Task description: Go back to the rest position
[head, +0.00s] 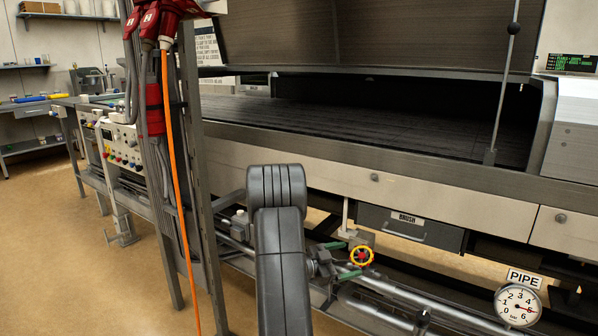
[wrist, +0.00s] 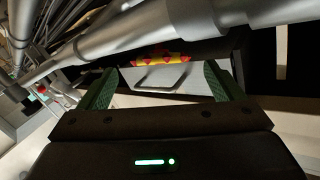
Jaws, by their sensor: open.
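My gripper (wrist: 159,66) is open, with its two green fingers spread apart in the wrist view. A small red and yellow valve wheel (wrist: 160,58) shows edge-on between the lines of the fingers, near the tips and apart from both. In the head view the same wheel (head: 362,256) sits low under the machine, by the pipes. My gripper's green fingers (head: 343,259) show just left of it, partly hidden by my own arm. I cannot tell how far the wheel lies from the fingertips in depth.
Grey pipes (head: 400,292) run close below the wheel and cross the wrist view (wrist: 130,45). A drawer labelled BRUSH (head: 410,229) hangs behind it. A round pressure gauge (head: 517,305) marked PIPE is at lower right. A metal post with an orange cable (head: 172,150) stands left.

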